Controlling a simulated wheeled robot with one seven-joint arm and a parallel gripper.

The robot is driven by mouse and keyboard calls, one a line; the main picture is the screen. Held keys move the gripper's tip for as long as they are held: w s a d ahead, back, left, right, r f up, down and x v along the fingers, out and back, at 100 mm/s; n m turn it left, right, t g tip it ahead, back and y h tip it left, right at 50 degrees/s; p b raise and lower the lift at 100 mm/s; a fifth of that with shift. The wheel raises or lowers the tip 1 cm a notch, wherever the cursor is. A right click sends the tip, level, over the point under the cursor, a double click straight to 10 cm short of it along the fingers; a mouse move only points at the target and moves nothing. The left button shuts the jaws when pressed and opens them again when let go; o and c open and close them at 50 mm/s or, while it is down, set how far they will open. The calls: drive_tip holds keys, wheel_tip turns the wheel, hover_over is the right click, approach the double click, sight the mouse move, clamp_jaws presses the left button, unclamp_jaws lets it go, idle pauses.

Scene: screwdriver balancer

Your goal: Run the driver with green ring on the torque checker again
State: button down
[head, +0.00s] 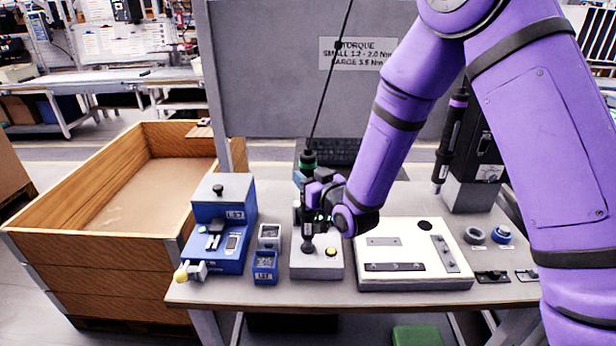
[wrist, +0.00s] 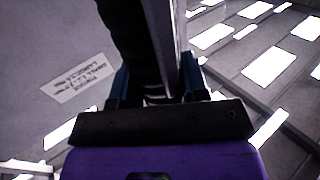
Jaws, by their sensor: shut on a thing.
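The driver with the green ring (head: 308,160) hangs upright on a dark cable at the middle of the bench. My gripper (head: 318,193) is shut on its body, which hides part of it. In the wrist view the dark driver body (wrist: 135,45) stands between the jaws (wrist: 155,88). The torque checker appears to be the light grey box (head: 316,268) with a yellow button, directly below the driver. A dark upright piece stands on its top at the left; I cannot tell whether the driver's tip touches it.
A second driver with a purple ring (head: 452,135) hangs at the right. A blue fixture (head: 222,225) and small bins (head: 265,265) stand left of the checker. A white plate with dark bars (head: 415,277) is close on its right. A torque sign (head: 358,54) is on the panel behind.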

sight(313, 161)
drive_tip(key=shift+f, duration=0.4)
idle(0.4)
drive_tip(key=shift+r, duration=3.1)
